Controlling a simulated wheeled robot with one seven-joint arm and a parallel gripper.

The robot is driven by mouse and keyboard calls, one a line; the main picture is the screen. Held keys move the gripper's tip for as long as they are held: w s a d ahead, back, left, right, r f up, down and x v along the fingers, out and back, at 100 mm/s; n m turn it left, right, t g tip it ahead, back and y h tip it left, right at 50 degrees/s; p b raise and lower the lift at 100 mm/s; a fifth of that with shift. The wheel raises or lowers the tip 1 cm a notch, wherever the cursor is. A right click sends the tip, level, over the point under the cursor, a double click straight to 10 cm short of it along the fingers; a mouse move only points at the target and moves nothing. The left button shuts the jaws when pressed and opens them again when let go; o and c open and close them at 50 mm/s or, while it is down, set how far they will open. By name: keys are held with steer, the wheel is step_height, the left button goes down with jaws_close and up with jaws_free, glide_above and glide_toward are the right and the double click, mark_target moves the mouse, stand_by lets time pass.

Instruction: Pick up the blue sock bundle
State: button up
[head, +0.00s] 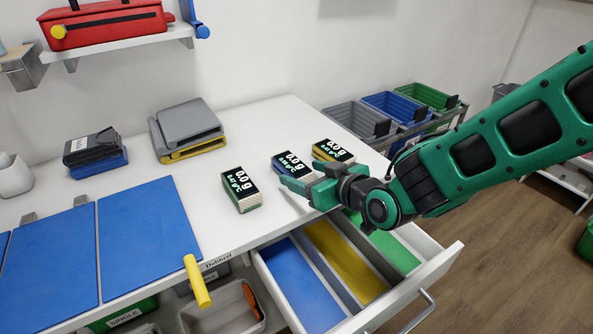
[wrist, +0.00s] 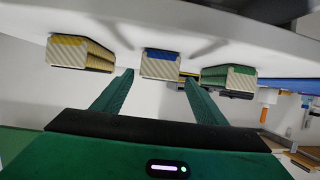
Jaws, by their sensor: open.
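No thing plainly looks like a sock bundle. The nearest match is a small blue-edged block (head: 291,160) with a black "0.0 g" display on top, lying on the white table. In the wrist view, the block (wrist: 161,66) shows a blue band and a pale ribbed end, between and beyond my fingertips. My gripper (head: 305,177) is open and empty, just on the near side of this block at the table's front right. In the wrist view, my gripper (wrist: 158,80) has both fingers apart with nothing between them. I cannot tell the exact gap to the block.
A green-edged block (head: 240,190) lies to the left, a yellow-edged block (head: 333,151) to the right. An open drawer (head: 437,262) with blue, yellow and green strips juts out below my gripper. Blue mats (head: 148,231) cover the table's left. Bins (head: 391,105) stand beyond the right end.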

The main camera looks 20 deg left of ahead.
mark_target(291, 167)
steer(key=shift+w+x, duration=0.2)
steer(key=shift+x, duration=3.4)
steer(key=shift+d, duration=0.1)
steer(key=c, duration=1.2)
